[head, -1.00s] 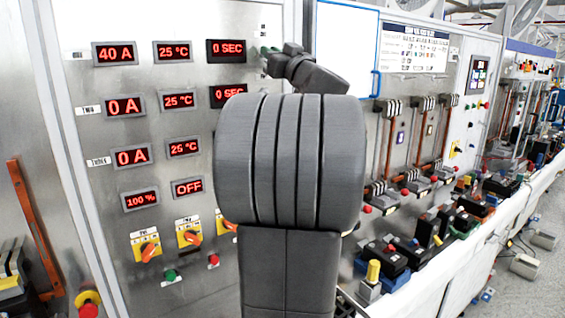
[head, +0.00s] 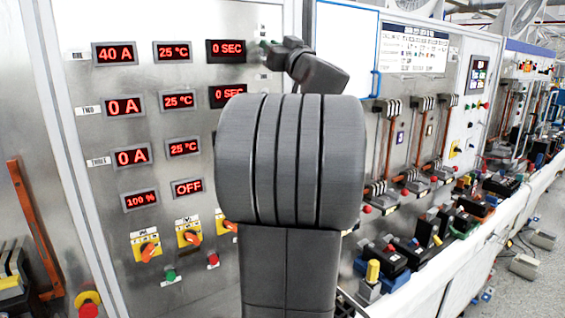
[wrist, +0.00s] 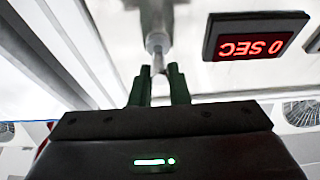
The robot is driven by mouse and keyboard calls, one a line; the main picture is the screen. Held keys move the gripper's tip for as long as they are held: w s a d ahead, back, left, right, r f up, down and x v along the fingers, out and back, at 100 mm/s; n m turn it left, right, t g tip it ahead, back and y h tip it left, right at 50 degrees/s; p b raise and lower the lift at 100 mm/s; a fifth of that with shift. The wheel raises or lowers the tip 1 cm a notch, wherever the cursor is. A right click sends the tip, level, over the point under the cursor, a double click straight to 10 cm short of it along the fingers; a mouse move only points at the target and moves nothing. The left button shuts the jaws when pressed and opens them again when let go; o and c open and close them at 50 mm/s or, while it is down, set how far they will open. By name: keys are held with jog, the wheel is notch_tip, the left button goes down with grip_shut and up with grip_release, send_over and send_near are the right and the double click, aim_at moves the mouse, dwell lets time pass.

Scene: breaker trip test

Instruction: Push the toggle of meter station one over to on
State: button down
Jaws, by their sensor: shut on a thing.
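The toggle of meter station one (wrist: 158,66) is a small metal lever with a round collar in the wrist view. My gripper (wrist: 158,80) has its two dark green fingers closed around the lever, near its tip. In the head view my gripper (head: 265,45) is at the panel, just right of the top row's "0 SEC" display (head: 226,50). That display also shows upside down in the wrist view (wrist: 255,37). The toggle is too small and too covered by my gripper to make out in the head view. Its on and off marks are not readable.
The metal panel (head: 85,180) carries rows of red displays, starting with "40 A" (head: 115,53). Below are yellow rotary switches (head: 146,246), a green button (head: 170,275) and a red button (head: 213,260). My arm covers the panel's right part. A crowded bench (head: 440,262) runs along the right.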

aim_at(264, 30)
jog(key=shift+r, duration=0.45)
jog(key=shift+w+a+r, duration=0.15)
jog(key=shift+w+r, duration=0.1)
jog(key=shift+r, duration=0.1)
dwell(0.9)
jog(key=shift+w+a+r, duration=0.1)
jog(key=shift+w+r, duration=0.05)
jog(key=shift+w+a+r, duration=0.15)
jog(key=shift+w, duration=0.05)
jog(key=shift+r, duration=0.45)
dwell(0.5)
jog(key=c, duration=1.6)
grip_release()
jog(key=shift+w, duration=0.1)
jog(key=shift+w+d, duration=0.15)
jog(key=shift+d, duration=0.05)
jog(key=shift+a, duration=0.1)
